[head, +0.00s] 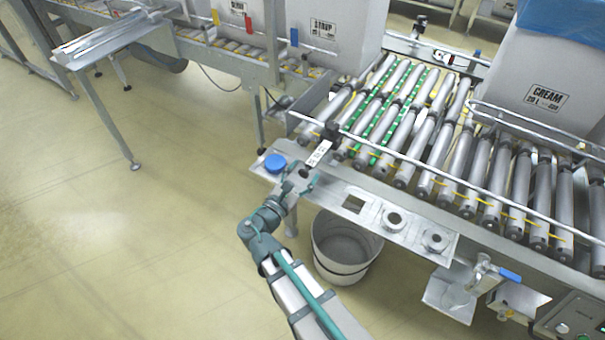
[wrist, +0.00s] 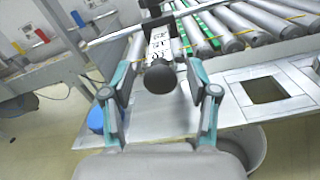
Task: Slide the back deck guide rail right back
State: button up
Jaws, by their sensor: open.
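A black round knob (wrist: 160,78) stands at the near end of a white plate with dark markings (wrist: 164,42), at the conveyor deck's left corner. The plate also shows in the head view (head: 320,152). My gripper (head: 302,181) is open at this corner. In the wrist view its two fingers stand apart on either side of the knob; contact cannot be told. A thin metal guide rail (head: 450,178) runs along the deck's near side. Another rail (head: 425,43) runs along the far side. Whether the knob belongs to either rail is unclear.
A blue round button (head: 275,162) sits left of my gripper on the metal ledge, which has a square opening (head: 354,203). A white bucket (head: 345,248) stands below. A CREAM box (head: 550,75) stands on the rollers at right.

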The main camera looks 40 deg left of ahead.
jog(key=s+d, duration=0.2)
jog(key=s, duration=0.9)
jog(key=shift+s, duration=0.4)
